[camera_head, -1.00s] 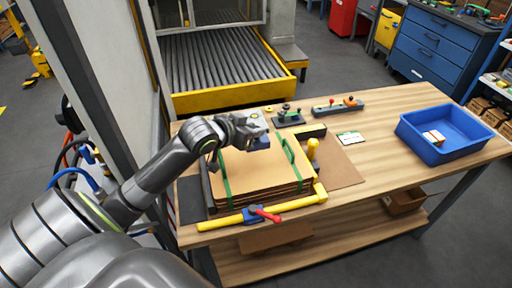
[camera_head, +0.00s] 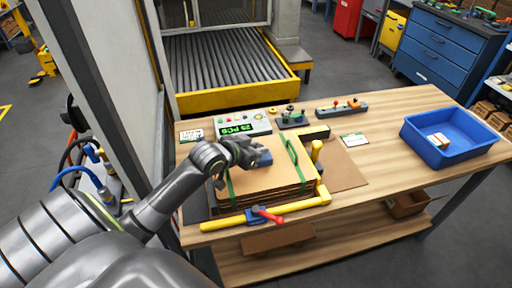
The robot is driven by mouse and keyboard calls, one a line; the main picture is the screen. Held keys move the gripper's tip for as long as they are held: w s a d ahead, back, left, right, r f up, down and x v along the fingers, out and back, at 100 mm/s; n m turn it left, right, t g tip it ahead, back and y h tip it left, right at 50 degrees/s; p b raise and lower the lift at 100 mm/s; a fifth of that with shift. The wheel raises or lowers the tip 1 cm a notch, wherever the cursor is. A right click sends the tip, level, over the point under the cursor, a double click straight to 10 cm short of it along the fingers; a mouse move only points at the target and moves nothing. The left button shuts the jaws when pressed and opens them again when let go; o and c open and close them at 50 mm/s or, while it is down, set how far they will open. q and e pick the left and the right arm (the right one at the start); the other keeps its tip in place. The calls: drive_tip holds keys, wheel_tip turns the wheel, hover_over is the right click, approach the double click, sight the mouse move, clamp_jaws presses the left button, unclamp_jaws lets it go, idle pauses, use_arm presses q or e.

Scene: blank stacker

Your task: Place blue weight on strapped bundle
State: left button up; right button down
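The blue weight (camera_head: 264,158) is at the tip of my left gripper (camera_head: 255,155), which appears shut on it. Both are over the top of the strapped bundle (camera_head: 262,181), a stack of brown cardboard sheets with two green straps. The weight is between the straps, near the bundle's far half. I cannot tell whether it touches the top sheet. My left wrist hides part of the left strap and the bundle's far left corner. My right gripper is out of view.
A yellow frame (camera_head: 224,222) with a red-handled clamp (camera_head: 267,215) edges the bundle, and a yellow post (camera_head: 316,151) stands at its right. A blue bin (camera_head: 449,137) stands at the right of the wooden table.

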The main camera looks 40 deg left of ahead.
use_arm(q)
drive_tip(key=o, duration=0.4)
drive_tip(key=shift+r, duration=0.2)
drive_tip(key=v, duration=1.2)
drive_tip(key=shift+p, duration=0.4)
